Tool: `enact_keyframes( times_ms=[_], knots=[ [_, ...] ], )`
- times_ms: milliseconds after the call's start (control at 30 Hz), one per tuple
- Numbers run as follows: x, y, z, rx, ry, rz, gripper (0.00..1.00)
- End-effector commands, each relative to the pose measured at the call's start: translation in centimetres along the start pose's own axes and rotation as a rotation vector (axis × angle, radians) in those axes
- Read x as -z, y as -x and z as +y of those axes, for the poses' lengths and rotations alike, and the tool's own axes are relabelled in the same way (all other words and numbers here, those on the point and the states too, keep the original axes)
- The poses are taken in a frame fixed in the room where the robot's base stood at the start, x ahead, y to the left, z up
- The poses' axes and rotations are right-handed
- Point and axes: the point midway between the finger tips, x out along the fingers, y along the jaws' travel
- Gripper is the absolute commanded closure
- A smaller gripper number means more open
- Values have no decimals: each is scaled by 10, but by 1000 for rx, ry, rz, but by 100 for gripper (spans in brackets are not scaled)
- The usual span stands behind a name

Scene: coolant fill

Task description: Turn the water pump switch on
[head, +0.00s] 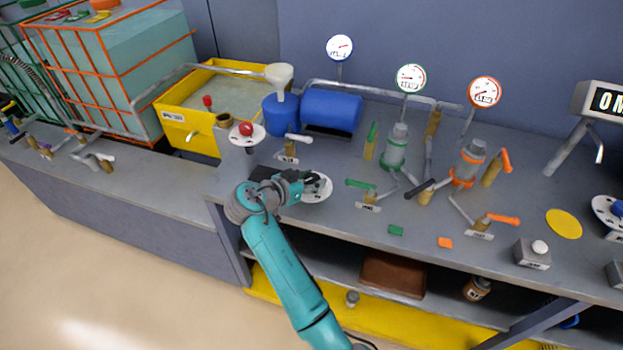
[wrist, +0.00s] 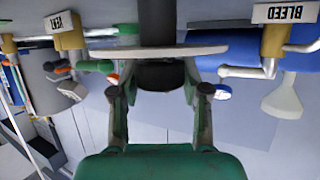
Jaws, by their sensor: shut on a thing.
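My gripper (head: 305,186) is over the front of the bench, left of the green-handled valve. In the wrist view my gripper (wrist: 161,82) has its fingers closed on the sides of a dark knob (wrist: 158,73). The knob joins a pale round plate (wrist: 205,49), seen edge-on, with a dark cylinder on its other side. In the head view the round plate (head: 323,192) shows beside the fingers, which mostly hide the knob. No readable label names it as the water pump switch. A grey box with a white button (head: 533,254) stands at the right, apart from my gripper.
A red knob on a round plate (head: 246,130) stands behind left. A BLEED label (wrist: 280,70) and valve handles lie near my fingers in the wrist view. Green (head: 396,150) and orange (head: 468,160) fittings stand to the right. A blue tank (head: 331,108) is behind.

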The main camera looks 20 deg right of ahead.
Motion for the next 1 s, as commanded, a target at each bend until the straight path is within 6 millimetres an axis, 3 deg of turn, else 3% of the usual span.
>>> enact_keyframes(
  times_ms=[333, 367, 433, 767, 1000],
  knots=[
    [-2, 0, 0, -2, 2, -3, 89],
    [-2, -1, 0, -2, 2, -3, 47],
    [-2, 0, 0, -2, 2, -3, 29],
    [-1, 1, 0, -1, 1, -2, 28],
    [-1, 26, -1, 3, 0, -2, 28]
  ],
)
